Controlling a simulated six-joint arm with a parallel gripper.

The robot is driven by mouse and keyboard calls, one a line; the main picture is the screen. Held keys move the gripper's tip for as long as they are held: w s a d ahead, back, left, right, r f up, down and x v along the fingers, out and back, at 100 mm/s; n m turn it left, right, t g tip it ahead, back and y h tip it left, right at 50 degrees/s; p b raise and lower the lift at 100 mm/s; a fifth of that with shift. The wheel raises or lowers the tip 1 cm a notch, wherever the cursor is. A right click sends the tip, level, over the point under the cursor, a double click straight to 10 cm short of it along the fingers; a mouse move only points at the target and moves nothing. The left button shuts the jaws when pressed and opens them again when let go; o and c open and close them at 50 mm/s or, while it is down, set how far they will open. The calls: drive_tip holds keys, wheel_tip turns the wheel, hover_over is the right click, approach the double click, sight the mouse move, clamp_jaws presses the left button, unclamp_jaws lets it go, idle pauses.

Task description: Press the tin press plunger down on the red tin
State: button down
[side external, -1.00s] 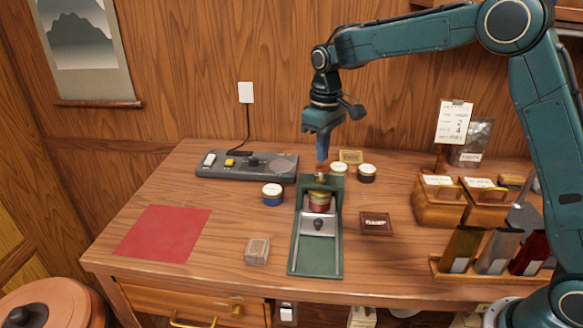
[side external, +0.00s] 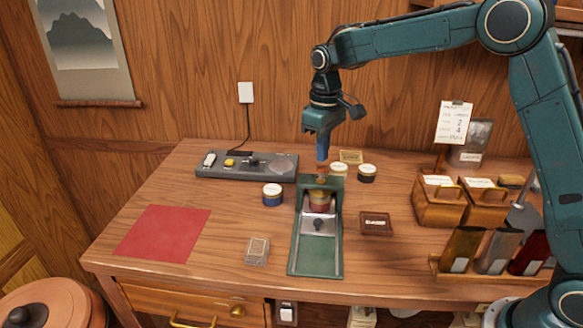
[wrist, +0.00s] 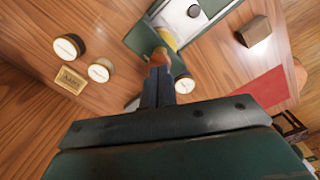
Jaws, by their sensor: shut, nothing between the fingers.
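The tin press (side external: 302,262) is a long green frame with a pale sliding bed, standing near the middle of the table. The red tin (side external: 319,207) stands upright in its far part, under the gold plunger head (side external: 319,195). The plunger's brown knob (side external: 322,170) sits on top. My gripper (side external: 322,158) is shut and empty, pointing down right over the knob. In the wrist view, my fingertips (wrist: 158,70) meet the knob (wrist: 160,56) or hover just above it; I cannot tell which. The red tin is mostly hidden there.
A blue tin (side external: 272,197) stands left of the press, and a dark tin (side external: 367,173) and a pale-lidded tin (side external: 339,168) stand behind it. A grey scale (side external: 225,171) lies at the back left. A small brown tray (side external: 376,223) is at the right. The red mat (side external: 163,233) is clear.

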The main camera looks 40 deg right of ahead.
drive_tip(key=shift+f, duration=1.45)
idle(0.6)
idle(0.4)
drive_tip(key=shift+r, duration=2.45)
